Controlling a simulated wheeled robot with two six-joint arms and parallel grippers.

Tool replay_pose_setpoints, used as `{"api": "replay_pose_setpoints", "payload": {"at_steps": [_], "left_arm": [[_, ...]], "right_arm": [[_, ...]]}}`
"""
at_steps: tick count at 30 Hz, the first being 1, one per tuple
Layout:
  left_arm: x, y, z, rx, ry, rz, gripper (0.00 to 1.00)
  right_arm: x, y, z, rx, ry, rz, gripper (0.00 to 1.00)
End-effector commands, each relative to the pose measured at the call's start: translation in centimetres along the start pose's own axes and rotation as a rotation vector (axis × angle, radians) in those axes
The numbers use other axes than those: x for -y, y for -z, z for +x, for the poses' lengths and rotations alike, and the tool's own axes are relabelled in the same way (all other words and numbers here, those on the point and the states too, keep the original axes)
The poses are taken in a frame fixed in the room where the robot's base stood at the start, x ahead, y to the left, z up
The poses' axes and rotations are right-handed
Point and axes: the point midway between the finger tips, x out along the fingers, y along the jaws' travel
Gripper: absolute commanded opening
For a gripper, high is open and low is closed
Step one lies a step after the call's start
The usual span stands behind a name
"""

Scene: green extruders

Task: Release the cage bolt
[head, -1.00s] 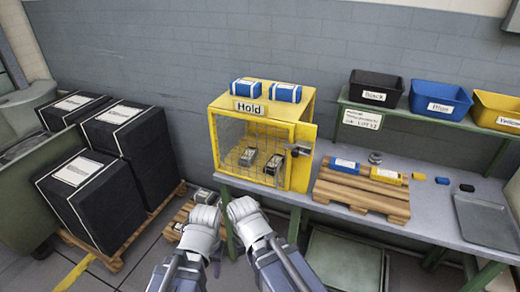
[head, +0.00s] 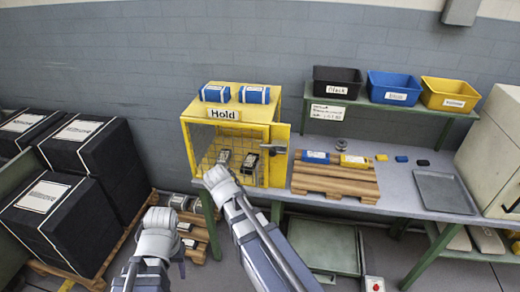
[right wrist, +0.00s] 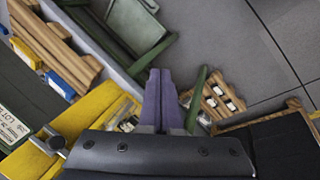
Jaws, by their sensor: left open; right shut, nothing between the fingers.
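The yellow cage (head: 279,131) with mesh front and a "Hold" sign stands on the bench's left end, two dark devices inside. Its grey bolt (head: 277,150) sits on a yellow plate at the front's right edge. A grey metal part, seemingly the bolt, shows in the right wrist view (right wrist: 72,123), left of my fingers. My right gripper (head: 218,178) is before the cage's lower left front, left of the bolt and apart from it. Its purple fingers (right wrist: 160,85) are together and empty. My left gripper (head: 158,222) is lower left, away from the cage, open; its fingertips are hard to make out.
Two blue-and-white boxes (head: 254,94) lie on the cage top. A wooden pallet (head: 335,185) with blue and yellow packs stands right of the cage. Black, blue and yellow bins (head: 394,88) sit on a shelf. Black wrapped stacks (head: 88,145) stand at the left.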

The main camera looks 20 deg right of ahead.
Motion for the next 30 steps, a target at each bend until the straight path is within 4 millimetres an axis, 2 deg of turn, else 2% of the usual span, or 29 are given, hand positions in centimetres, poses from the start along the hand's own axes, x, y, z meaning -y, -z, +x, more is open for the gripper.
{"api": "replay_pose_setpoints", "payload": {"at_steps": [8,12,16,22,30], "left_arm": [[0.1,0.0,-0.6,0.0,0.0,0.0,0.5],[0.1,0.0,-0.6,0.0,0.0,0.0,0.5],[0.1,0.0,-0.6,0.0,0.0,0.0,0.5],[0.1,0.0,-0.6,0.0,0.0,0.0,0.5],[0.1,0.0,-0.6,0.0,0.0,0.0,0.5]], "right_arm": [[-4.0,6.3,-2.4,-0.089,-0.31,0.009,0.0],[-5.3,10.2,-5.2,-0.172,-0.508,0.004,0.0],[-5.8,12.8,-7.8,-0.242,-0.65,0.003,0.0],[-5.9,14.9,-10.4,-0.31,-0.77,0.002,0.0],[-6.0,15.3,-11.1,-0.326,-0.799,0.003,0.0]]}}
